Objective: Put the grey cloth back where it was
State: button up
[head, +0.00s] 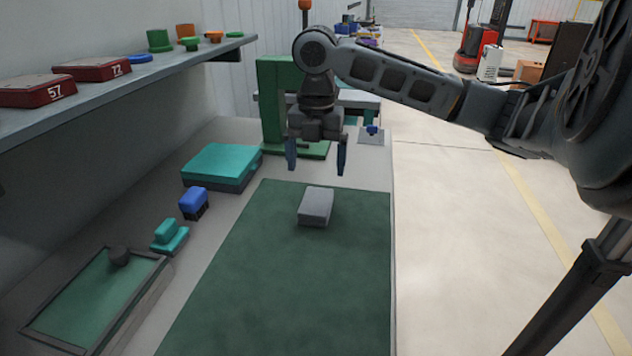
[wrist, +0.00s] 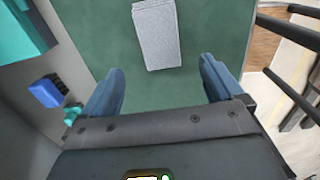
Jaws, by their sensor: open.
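The grey cloth (head: 315,205) is a folded, block-like bundle lying on the green mat (head: 290,285), near the mat's far end. In the wrist view the cloth (wrist: 157,35) lies on the mat ahead of the fingers, toward the top of the picture. My gripper (head: 317,160) is above the mat, with its blue fingers pointing down and spread apart. Nothing is between the fingers, and the gripper is apart from the cloth. In the wrist view both fingers of my gripper (wrist: 163,85) show.
Left of the mat stand a teal case (head: 220,165), a blue item (head: 194,202), a teal item (head: 169,236) and a framed tray (head: 95,300). A green press-like frame (head: 275,105) stands behind. A shelf (head: 130,78) with red boxes overhangs the left. The mat's near part is clear.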

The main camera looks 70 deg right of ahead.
jog(key=shift+r, duration=1.4)
jog(key=shift+s, duration=0.1)
